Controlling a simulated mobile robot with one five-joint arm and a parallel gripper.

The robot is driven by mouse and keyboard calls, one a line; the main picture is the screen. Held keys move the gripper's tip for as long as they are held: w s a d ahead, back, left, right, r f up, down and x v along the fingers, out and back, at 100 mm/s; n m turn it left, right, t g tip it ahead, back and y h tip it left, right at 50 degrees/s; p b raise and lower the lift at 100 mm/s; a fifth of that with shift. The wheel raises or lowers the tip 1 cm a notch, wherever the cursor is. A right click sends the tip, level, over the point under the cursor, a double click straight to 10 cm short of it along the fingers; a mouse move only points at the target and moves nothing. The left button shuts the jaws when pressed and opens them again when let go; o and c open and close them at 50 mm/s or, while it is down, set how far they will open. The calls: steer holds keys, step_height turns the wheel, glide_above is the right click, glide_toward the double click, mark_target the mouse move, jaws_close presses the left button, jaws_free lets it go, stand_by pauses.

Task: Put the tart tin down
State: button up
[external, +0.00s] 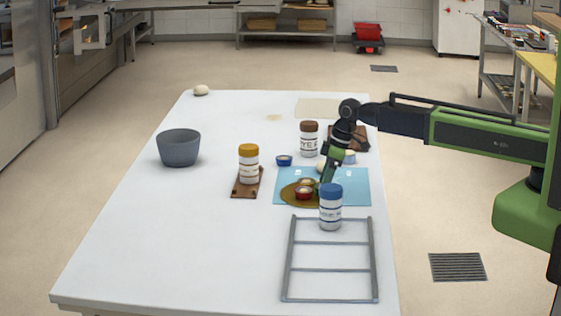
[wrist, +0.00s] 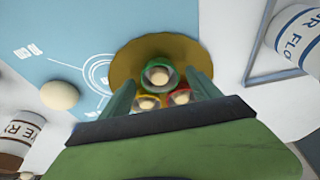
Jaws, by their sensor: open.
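A round golden-brown board (wrist: 128,62) lies partly on the blue mat and carries three small tart tins with pale fillings. In the wrist view the green tin (wrist: 146,76) sits farthest out, with the yellow tin (wrist: 144,103) and the red tin (wrist: 181,97) behind it. In the external view the red tin (external: 304,194) shows on the board (external: 287,197); the green one is not clear there. My gripper (external: 325,180) reaches down at the board. Its fingers (wrist: 160,84) are open and stand on either side of the green tin, with gaps. I cannot tell whether it rests fully on the board.
A blue-lidded jar (external: 330,207) stands close in front of my gripper, before a wire rack (external: 331,270). Brown-lidded (external: 309,140) and yellow-lidded (external: 249,164) jars, a blue tin (external: 284,160) and a grey bowl (external: 179,148) stand around. The table's left front (external: 180,250) is clear.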

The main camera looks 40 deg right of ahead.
steer(key=p+v, duration=1.1)
steer(key=v, duration=0.1)
steer(key=s+d+m+g+h, duration=0.1)
steer(key=s+d+m, duration=0.3)
steer(key=d, duration=0.8)
steer(key=s+d+f+m+g+h, duration=0.1)
steer(key=s+d+m, duration=0.4)
steer(key=d, duration=0.7)
steer(key=shift+s+d, duration=0.4)
steer(key=shift+s, duration=0.5)
